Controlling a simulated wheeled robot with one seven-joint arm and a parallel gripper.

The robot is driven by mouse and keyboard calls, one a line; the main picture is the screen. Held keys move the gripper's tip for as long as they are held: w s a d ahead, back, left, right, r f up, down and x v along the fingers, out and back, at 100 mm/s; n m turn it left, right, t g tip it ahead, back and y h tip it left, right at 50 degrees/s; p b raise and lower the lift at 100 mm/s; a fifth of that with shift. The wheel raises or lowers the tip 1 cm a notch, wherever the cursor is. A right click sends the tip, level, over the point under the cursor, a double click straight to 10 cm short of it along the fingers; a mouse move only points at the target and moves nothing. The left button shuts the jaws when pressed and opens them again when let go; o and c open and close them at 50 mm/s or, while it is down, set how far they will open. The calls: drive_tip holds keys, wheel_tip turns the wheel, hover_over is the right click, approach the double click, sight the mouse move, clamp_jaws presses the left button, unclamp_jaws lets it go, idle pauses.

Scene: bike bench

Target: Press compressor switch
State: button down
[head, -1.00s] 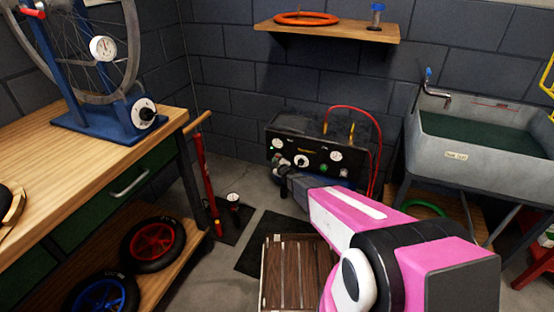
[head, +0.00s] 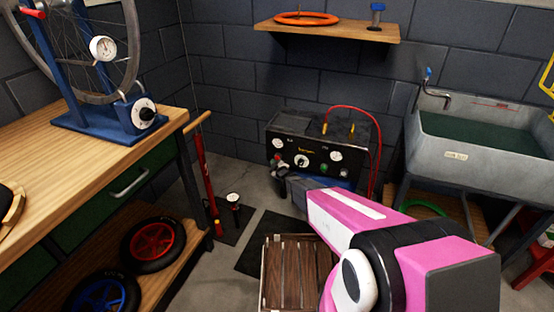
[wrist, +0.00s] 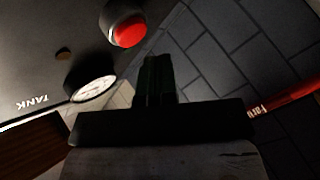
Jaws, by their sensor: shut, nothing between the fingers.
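The compressor (head: 318,126) is a dark box with a black front panel of gauges and knobs, standing on the floor by the back wall. In the wrist view its panel shows a red round button (wrist: 128,30) in a grey collar, a white gauge (wrist: 93,86) and an upside-down "TANK" label. A small dark brown round spot (wrist: 63,54) sits near them. My gripper (wrist: 158,68) is shut and empty, its fingertips near the red button with a gap in the picture.
A red hose (head: 378,140) loops off the compressor's right side. A slatted wooden crate (head: 290,272) is on the floor below my arm. A red floor pump (head: 206,180) stands left, beside the workbench (head: 75,160). A grey sink (head: 480,145) is at right.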

drive_tip(key=shift+s+a, duration=0.3)
drive_tip(key=shift+s, duration=0.5)
drive_tip(key=shift+s+a, duration=0.25)
drive_tip(key=shift+s, duration=0.55)
drive_tip(key=shift+s+a, duration=0.3)
drive_tip(key=shift+s, duration=0.5)
idle(0.3)
